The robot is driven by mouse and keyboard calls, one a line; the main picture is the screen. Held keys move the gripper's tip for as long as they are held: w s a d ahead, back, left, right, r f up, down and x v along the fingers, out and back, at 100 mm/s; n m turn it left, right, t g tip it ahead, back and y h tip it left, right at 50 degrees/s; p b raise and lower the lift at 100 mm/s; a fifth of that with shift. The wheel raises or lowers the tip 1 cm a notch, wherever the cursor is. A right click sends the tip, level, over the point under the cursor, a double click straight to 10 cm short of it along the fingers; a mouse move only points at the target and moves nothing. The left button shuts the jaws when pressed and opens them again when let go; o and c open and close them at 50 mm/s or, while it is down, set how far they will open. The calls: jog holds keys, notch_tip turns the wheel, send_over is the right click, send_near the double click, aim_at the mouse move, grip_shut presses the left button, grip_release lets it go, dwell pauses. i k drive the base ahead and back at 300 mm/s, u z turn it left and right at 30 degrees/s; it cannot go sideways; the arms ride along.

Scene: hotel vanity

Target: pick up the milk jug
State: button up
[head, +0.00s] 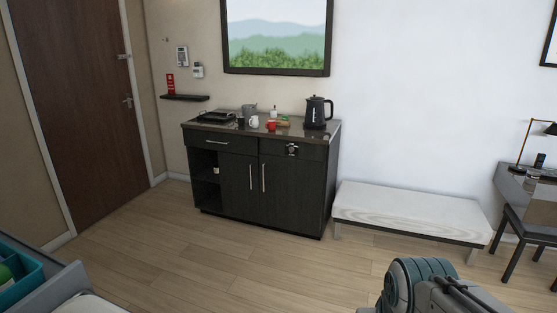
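A dark cabinet (270,176) stands against the far wall with several small items on its top. Among them are a white mug-like vessel (254,122), a red cup (271,126), a dark cup (240,121), a grey metal vessel (249,110) and a small white container (273,113). They are too small to tell which one is the milk jug. A black kettle (318,112) stands at the right end of the top. Part of my arm shows at the bottom right, far from the cabinet; my gripper's fingers are not in view.
A black tray (214,117) lies at the top's left end. A white bench (410,209) stands right of the cabinet, and a dark chair (525,216) at the right edge. Bare wooden floor (230,262) lies before the cabinet. A teal bin (22,272) is bottom left.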

aim_at(255, 121)
jog(key=u, duration=0.6)
jog(key=i, duration=1.9)
jog(key=u, duration=0.3)
jog(key=i, duration=2.1)
jog(key=z, duration=0.85)
jog(key=i, duration=1.35)
jog(key=z, duration=0.6)
